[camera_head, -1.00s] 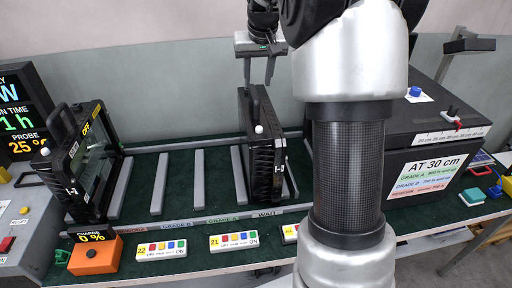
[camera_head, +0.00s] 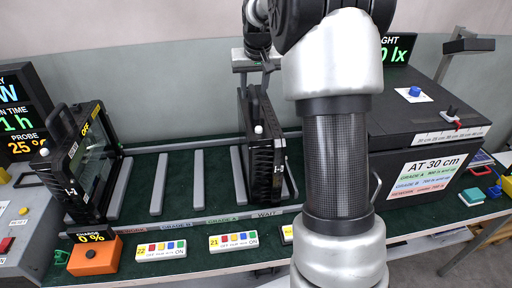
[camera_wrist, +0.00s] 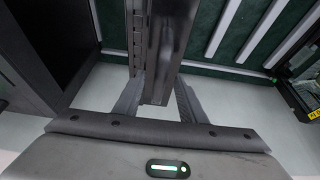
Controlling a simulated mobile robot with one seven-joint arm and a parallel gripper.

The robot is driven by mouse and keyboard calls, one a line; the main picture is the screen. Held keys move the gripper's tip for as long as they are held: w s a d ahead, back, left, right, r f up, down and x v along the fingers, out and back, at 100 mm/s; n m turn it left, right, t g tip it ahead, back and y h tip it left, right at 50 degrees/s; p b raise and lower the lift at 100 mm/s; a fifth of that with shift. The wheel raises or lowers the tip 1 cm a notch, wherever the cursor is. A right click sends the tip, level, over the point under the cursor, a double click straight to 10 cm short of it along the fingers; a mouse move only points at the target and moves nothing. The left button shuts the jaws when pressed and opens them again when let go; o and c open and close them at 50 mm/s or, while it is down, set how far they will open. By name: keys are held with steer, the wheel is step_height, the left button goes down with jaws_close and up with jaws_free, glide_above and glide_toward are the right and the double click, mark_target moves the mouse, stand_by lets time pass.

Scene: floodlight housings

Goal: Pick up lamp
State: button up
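A black floodlight lamp (camera_head: 262,155) with a ribbed body and a raised bracket stands upright in the slot marked WAIT. A second black lamp (camera_head: 88,165), with a glass front, stands at the rack's left end. My gripper (camera_head: 258,88) is above the WAIT lamp, its fingers reaching down to the bracket. In the wrist view my gripper (camera_wrist: 160,100) has its fingers apart, one on each side of the narrow dark lamp part (camera_wrist: 160,55). A gap shows beside the right finger. The fingertips are partly hidden in the head view.
The rack has several grey dividers (camera_head: 198,180), with free slots between the lamps. A large black box (camera_head: 425,130) stands close on the right. An orange charge box (camera_head: 95,255) and white switch panels (camera_head: 233,241) line the table's front edge.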

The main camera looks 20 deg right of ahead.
steer(key=shift+f, duration=0.2)
stand_by(0.3)
jaws_close()
stand_by(1.2)
steer(key=shift+w+r, duration=0.2)
steer(key=shift+r, duration=0.15)
